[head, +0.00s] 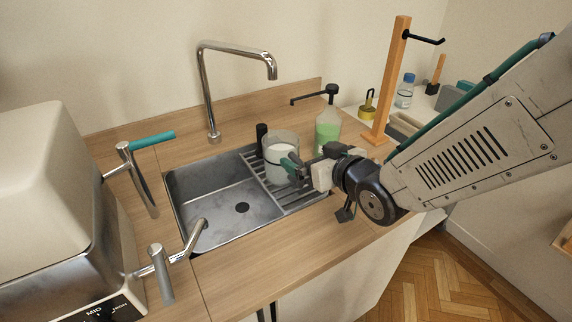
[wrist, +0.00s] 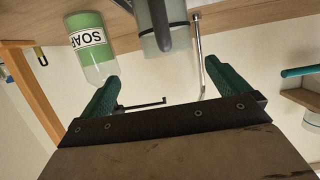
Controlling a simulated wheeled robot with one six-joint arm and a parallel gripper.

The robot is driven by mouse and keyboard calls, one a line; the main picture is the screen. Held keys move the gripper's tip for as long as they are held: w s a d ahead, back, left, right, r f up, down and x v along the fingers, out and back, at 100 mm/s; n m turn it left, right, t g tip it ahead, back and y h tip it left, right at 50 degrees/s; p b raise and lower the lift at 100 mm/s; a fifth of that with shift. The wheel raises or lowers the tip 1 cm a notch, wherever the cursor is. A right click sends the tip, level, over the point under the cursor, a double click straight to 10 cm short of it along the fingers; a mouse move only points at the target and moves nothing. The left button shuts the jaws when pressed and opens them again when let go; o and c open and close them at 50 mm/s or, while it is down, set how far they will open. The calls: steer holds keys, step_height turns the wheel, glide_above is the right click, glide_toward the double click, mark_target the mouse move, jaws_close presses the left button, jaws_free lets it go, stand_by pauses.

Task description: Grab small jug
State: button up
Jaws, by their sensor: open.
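The small jug (head: 281,148) is a clear, roundish vessel with white in its lower part. It stands upright on the slatted drainer at the right of the sink. In the wrist view the jug (wrist: 183,14) is cut off by the top edge, with a grey upright bar, likely its handle, in front of it. My gripper (head: 293,165) is at the jug's right front side, its green fingers overlapping the jug in the head view. In the wrist view my gripper (wrist: 157,90) has its fingers wide apart with nothing between them. Whether a finger touches the jug is unclear.
A green soap bottle (head: 327,132) with a black pump stands right of the jug. A dark cylinder (head: 261,134) stands behind the jug. The sink basin (head: 215,205) is empty; a tall tap (head: 205,95) rises behind it. A wooden post (head: 391,80) stands at the right.

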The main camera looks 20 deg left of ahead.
mark_target(290, 151)
steer(key=x, duration=0.8)
steer(key=shift+s+a+r, duration=0.1)
steer(key=shift+s+a, duration=0.3)
steer(key=shift+s, duration=0.05)
steer(key=c, duration=1.4)
steer(key=shift+o, duration=0.2)
steer(key=shift+r, duration=0.15)
